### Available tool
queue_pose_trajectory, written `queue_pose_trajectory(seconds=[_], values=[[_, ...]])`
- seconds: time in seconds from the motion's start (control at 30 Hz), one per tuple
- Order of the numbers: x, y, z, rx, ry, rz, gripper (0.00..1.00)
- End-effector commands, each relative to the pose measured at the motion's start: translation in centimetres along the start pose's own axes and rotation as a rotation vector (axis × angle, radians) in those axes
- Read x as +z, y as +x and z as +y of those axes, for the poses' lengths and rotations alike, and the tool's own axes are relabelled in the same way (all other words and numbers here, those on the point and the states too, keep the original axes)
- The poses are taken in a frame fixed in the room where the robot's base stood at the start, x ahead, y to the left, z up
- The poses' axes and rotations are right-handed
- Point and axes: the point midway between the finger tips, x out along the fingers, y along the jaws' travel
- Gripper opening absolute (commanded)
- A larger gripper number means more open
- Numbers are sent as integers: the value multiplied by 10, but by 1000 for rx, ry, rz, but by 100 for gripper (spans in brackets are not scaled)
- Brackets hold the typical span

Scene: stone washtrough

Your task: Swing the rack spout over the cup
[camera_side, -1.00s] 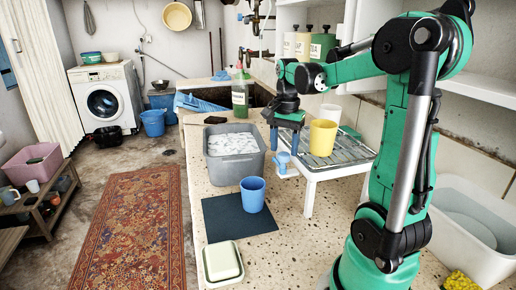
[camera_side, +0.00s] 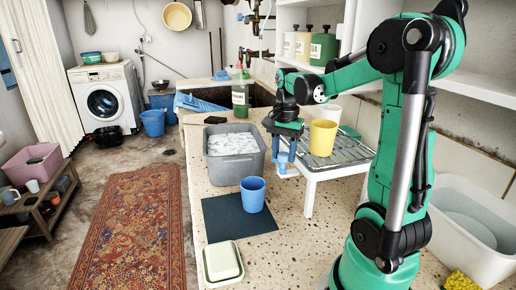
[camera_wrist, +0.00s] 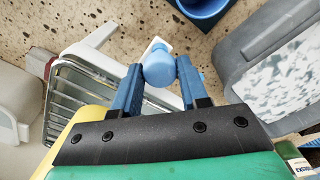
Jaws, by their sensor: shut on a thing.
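The rack spout (camera_side: 283,161) is a small blue piece at the left end of the white dish rack (camera_side: 350,172). In the wrist view its round blue head (camera_wrist: 158,67) sits between my two blue fingers, with a pale part beyond it. My gripper (camera_side: 284,155) points down and is shut on the spout; it also shows in the wrist view (camera_wrist: 160,80). The blue cup (camera_side: 252,196) stands upright on a dark mat (camera_side: 222,219), in front and left of the spout. Its rim shows at the top of the wrist view (camera_wrist: 205,8). The spout is not over the cup.
A grey basin (camera_side: 236,167) of whitish contents stands left of my gripper. A yellow cup (camera_side: 323,140) and a white cup (camera_side: 330,113) stand on the rack. A soap dish (camera_side: 222,263) lies near the counter's front. Counter between spout and blue cup is clear.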

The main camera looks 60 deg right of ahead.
Motion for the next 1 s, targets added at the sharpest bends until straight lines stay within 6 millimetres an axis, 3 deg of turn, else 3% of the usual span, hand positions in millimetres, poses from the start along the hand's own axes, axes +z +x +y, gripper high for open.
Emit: queue_pose_trajectory(seconds=[0.27,1.0], values=[[0,0,0,1,-143,0,0],[0,0,0,1,-833,-1,0]])
